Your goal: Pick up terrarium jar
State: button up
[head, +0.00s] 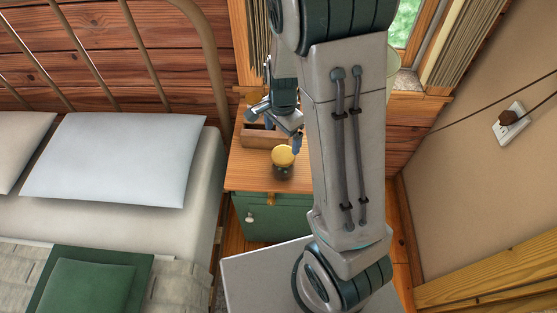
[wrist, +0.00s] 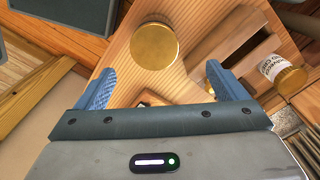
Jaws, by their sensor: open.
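The terrarium jar (head: 283,168) is a small dark-sided jar with a round golden-yellow lid. It stands upright near the front of the wooden nightstand top (head: 243,179). In the wrist view I see its lid (wrist: 154,46) from above, beyond the fingertips and roughly centred between them. My gripper (head: 283,133) is above the nightstand, just behind the jar in the head view. Its two blue fingers (wrist: 158,80) are spread apart with nothing between them, and I see no contact with the jar.
A wooden box (head: 258,137) is beside the jar; it also shows in the wrist view (wrist: 222,48). A labelled amber bottle (wrist: 283,75) is beyond the box. The bed (head: 110,170) stands left of the green nightstand cabinet (head: 275,215). My arm hides part of the window side.

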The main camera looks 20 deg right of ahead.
aim_at(283, 153)
notch_tip(283, 153, down, 7)
jog(key=shift+s+d+f+b, duration=0.1)
jog(key=shift+d+f+b, duration=0.05)
jog(key=shift+b, duration=0.35)
jog(key=shift+s+f, duration=0.15)
jog(key=shift+f, duration=1.3)
jog(key=shift+s+f, duration=0.15)
jog(key=shift+f, duration=1.25)
jog(key=c, duration=1.4)
jog(key=shift+o, duration=0.2)
jog(key=shift+r, duration=0.15)
